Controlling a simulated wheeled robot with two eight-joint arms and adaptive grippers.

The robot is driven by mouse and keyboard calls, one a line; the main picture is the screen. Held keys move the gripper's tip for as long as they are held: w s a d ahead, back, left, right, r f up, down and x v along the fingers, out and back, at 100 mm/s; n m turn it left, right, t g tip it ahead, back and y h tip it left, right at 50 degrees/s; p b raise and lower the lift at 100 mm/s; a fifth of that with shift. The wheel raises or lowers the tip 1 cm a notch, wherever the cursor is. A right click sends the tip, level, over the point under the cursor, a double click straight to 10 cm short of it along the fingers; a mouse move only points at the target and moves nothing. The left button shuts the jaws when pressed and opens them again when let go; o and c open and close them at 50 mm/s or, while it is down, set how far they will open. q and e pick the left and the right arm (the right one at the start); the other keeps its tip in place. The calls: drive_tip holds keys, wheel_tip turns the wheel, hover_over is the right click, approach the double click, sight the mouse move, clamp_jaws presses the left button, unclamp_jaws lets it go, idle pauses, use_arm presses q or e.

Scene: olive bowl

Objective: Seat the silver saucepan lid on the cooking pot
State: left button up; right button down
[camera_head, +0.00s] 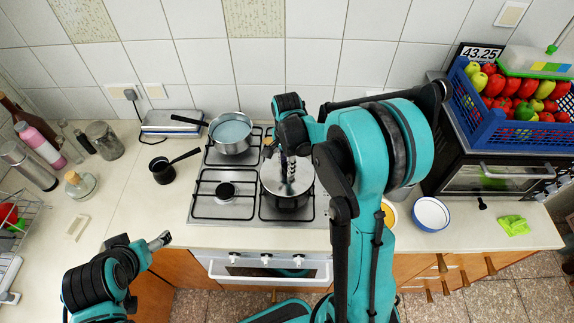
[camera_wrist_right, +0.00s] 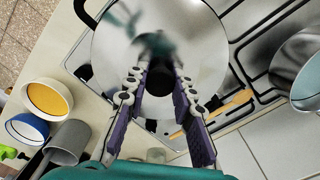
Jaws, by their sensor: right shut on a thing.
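The silver saucepan lid (camera_wrist_right: 205,50) is a shiny round disc with a black knob (camera_wrist_right: 160,78). It also shows in the head view (camera_head: 271,178), over the dark cooking pot (camera_head: 287,203) on the front right burner. My right gripper (camera_wrist_right: 158,73) comes down from above and is shut on the knob, one finger on each side. The lid covers the pot's opening; I cannot tell whether its rim touches the pot all round. The gripper partly hides the lid in the head view. My left gripper (camera_head: 160,241) is empty, low over the counter's front edge, its finger opening unclear.
A saucepan (camera_head: 231,133) with bluish contents stands on the back left burner. A wooden utensil (camera_wrist_right: 215,112) lies near the lid. A small black pan (camera_head: 163,171) is left of the stove (camera_head: 199,208). A blue-rimmed bowl (camera_head: 431,213) and a yellow-filled bowl (camera_head: 388,214) stand right.

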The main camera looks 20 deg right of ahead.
drive_tip(key=shift+f+b, duration=0.2)
drive_tip(key=shift+b, duration=0.1)
idle(0.4)
drive_tip(key=shift+c, duration=2.4)
unclamp_jaws()
drive_tip(key=shift+r, duration=0.1)
drive_tip(key=shift+r+p, duration=2.75)
drive_tip(key=shift+r, duration=1.25)
drive_tip(key=shift+s+f, duration=0.1)
drive_tip(key=shift+f, duration=0.05)
